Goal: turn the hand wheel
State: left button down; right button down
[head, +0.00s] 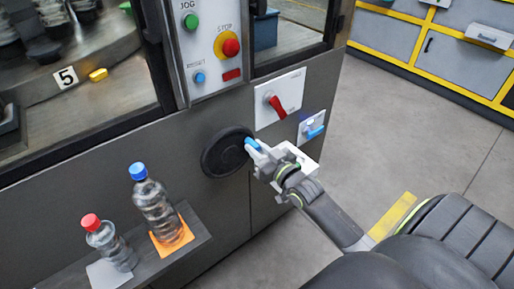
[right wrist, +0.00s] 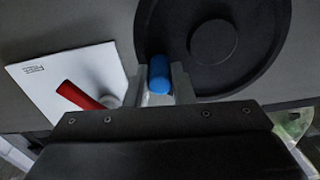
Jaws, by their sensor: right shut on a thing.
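The hand wheel (head: 226,152) is a black disc on the grey machine front, below the button panel. A blue handle (head: 252,144) sits at its right edge in the head view. My right gripper (head: 254,148) is at that handle. In the right wrist view the wheel (right wrist: 256,68) fills the upper right, and the blue handle (right wrist: 160,74) stands between the two fingers of my right gripper (right wrist: 166,84). The gripper is shut on the handle. My left gripper is not in view.
A red switch (head: 277,106) on a white plate and a smaller blue switch (head: 314,130) are right of the wheel. A shelf (head: 190,243) at lower left holds a blue-capped bottle (head: 154,205) and a red-capped bottle (head: 109,246). Open floor (head: 395,130) lies to the right.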

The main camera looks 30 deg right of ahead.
notch_tip(320, 180, down, 2)
jog(key=shift+s+d+f+m, duration=0.1)
jog(key=shift+m, duration=1)
jog(key=c, duration=1.3)
grip_release()
jog(key=shift+r, duration=0.3)
jog(key=shift+o, duration=0.2)
jog(key=s+d+p, duration=0.1)
jog(key=s, duration=1.6)
jog(key=shift+s+d, duration=0.15)
jog(key=shift+d, duration=0.05)
